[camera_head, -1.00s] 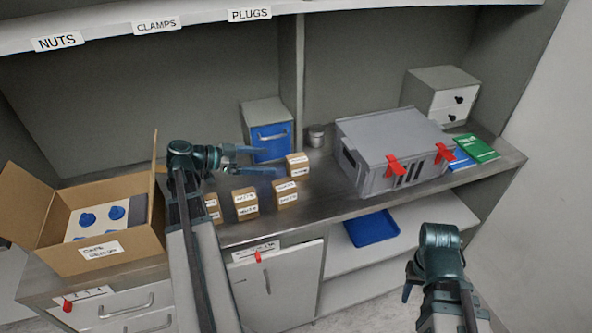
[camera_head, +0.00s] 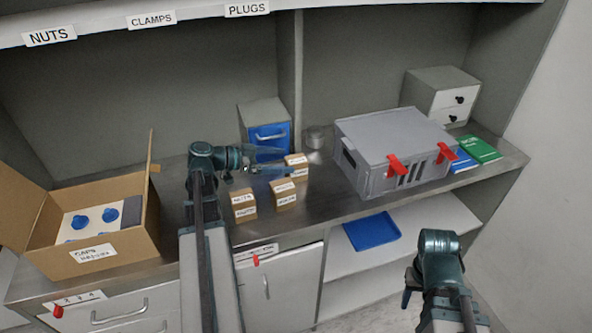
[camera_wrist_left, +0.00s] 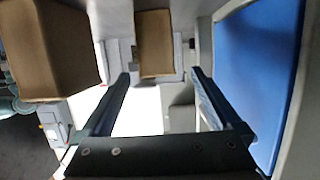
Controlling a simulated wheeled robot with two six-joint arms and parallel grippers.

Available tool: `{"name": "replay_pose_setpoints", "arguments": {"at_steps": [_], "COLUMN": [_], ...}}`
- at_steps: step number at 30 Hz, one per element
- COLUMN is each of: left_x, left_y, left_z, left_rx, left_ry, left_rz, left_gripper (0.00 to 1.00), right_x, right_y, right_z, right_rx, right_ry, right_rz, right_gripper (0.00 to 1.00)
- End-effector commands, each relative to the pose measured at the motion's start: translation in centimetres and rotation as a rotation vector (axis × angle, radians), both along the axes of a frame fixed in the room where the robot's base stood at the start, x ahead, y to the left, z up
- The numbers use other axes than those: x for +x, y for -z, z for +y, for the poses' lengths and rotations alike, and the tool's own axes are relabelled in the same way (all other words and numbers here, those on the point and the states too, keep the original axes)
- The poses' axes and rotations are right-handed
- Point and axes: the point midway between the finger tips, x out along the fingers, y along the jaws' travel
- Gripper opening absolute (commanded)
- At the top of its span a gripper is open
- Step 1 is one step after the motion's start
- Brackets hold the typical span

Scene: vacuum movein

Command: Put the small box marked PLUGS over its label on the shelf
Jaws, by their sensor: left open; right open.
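Small brown boxes with white labels stand on the counter: a left one (camera_head: 243,205), a front one (camera_head: 284,197) and a back one (camera_head: 300,170). Their print is too small to read surely, so I cannot tell which is marked PLUGS. The PLUGS label (camera_head: 247,9) is on the upper shelf edge, right of CLAMPS and NUTS. My left gripper (camera_head: 280,165) is open, pointing right at the back box. In the left wrist view a brown box (camera_wrist_left: 153,45) shows ahead between the open fingers, not gripped. My right gripper (camera_head: 408,290) is open, low at the right.
A blue-fronted drawer unit (camera_head: 265,115) stands close behind my left gripper; its blue front (camera_wrist_left: 258,70) fills the right of the left wrist view.

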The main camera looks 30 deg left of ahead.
Motion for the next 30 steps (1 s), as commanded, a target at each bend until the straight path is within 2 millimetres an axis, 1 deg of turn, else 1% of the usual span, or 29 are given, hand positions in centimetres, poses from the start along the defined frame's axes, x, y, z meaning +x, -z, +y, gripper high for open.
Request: {"name": "replay_pose_setpoints", "arguments": {"at_steps": [6, 9, 13, 19, 20, 24, 29, 30], "left_x": [2.1, 3.0, 3.5, 3.5, 3.5, 3.5, 3.4, 3.4], "left_y": [0.5, 0.9, 1.0, 0.9, 0.9, 0.9, 0.9, 0.9], "left_z": [-2.4, -3.0, -3.4, -3.4, -3.4, -3.4, -3.4, -3.4], "left_rx": [0.000, -0.001, 0.000, 0.000, 0.000, 0.000, 0.000, 0.000], "left_ry": [0.004, 0.003, 0.001, 0.001, 0.001, 0.001, 0.001, 0.001], "left_rz": [0.000, 0.001, 0.000, 0.000, 0.000, 0.000, 0.000, 0.000], "left_gripper": [0.97, 0.97, 0.97, 0.97, 0.96, 0.70, 0.42, 0.34], "right_x": [0.0, 0.0, 0.0, 0.0, 0.0, 0.0, 0.0, 0.0], "right_y": [0.5, 0.9, 1.0, 0.9, 0.9, 0.9, 0.9, 0.9], "right_z": [0.0, 0.0, 0.0, 0.0, 0.0, 0.0, 0.0, 0.0], "right_rx": [0.000, 0.000, 0.000, 0.000, 0.000, 0.000, 0.000, 0.000], "right_ry": [0.000, 0.000, 0.000, 0.000, 0.000, 0.000, 0.000, 0.000], "right_rz": [0.000, 0.000, 0.000, 0.000, 0.000, 0.000, 0.000, 0.000], "right_gripper": [0.50, 0.50, 0.50, 0.50, 0.50, 0.50, 0.50, 0.50]}}
